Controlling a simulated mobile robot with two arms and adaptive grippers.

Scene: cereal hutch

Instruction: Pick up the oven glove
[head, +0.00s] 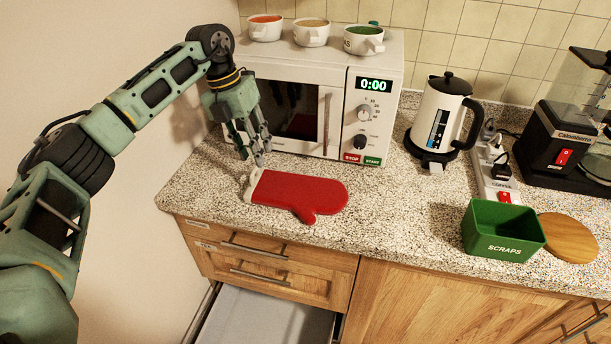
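The red oven glove (296,192) lies flat on the speckled counter in front of the microwave. Its thumb points toward the counter's front edge and its pale cuff is at the left end. My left gripper (257,160) points down just above and behind the cuff end. Its fingers look apart, with nothing seen between them. Whether a fingertip touches the glove, I cannot tell. My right gripper is not in view.
The white microwave (338,130) stands close behind the glove, with several cups on top. A kettle (437,117), power strip (494,170), green scraps bin (501,230), round wooden board (568,237) and blender (570,130) are to the right. A drawer (265,318) is open below.

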